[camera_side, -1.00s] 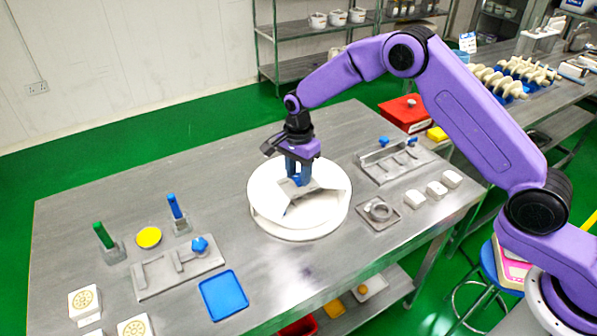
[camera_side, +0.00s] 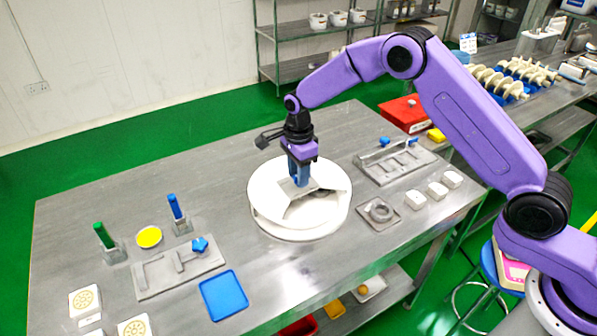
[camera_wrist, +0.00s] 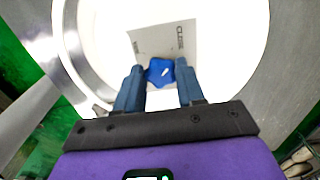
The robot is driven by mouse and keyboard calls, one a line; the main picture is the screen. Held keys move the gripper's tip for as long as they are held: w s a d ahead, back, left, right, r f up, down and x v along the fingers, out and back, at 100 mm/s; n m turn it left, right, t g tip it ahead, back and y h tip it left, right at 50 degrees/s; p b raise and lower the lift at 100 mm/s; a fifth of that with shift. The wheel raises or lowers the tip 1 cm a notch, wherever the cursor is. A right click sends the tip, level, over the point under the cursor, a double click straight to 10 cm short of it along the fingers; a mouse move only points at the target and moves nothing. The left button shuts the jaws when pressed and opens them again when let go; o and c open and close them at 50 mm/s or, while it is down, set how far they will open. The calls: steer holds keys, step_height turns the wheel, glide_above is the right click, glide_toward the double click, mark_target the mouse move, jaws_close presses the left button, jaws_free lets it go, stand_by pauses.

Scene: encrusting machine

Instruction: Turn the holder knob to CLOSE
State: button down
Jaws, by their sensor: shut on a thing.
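The holder is a white round unit (camera_side: 266,205) on the steel table, with a grey plate (camera_side: 322,188) on top; the plate also shows in the wrist view (camera_wrist: 150,40). In the wrist view the blue holder knob (camera_wrist: 160,70) has a short slanted white mark, and the word CLOSE (camera_wrist: 180,36) is printed above and right of it. Whether the mark lines up with CLOSE is unclear. My gripper (camera_side: 301,184) points down over the plate and is shut on the knob, its blue fingers on either side in the wrist view (camera_wrist: 159,88). The side view mostly hides the knob.
A small grey fixture with a ring (camera_side: 378,212) and several white blocks (camera_side: 437,190) stand right of the holder. A grey fixture (camera_side: 400,162) lies behind them. Left are another grey fixture (camera_side: 155,272), a blue tray (camera_side: 224,295) and a yellow disc (camera_side: 149,237).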

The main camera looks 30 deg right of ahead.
stand_by(0.4)
steer(key=c, duration=0.7)
jaws_free()
steer(key=shift+r, duration=0.15)
step_height(320, 180, up, 17)
steer(key=shift+r, duration=0.15)
steer(key=shift+s, duration=0.1)
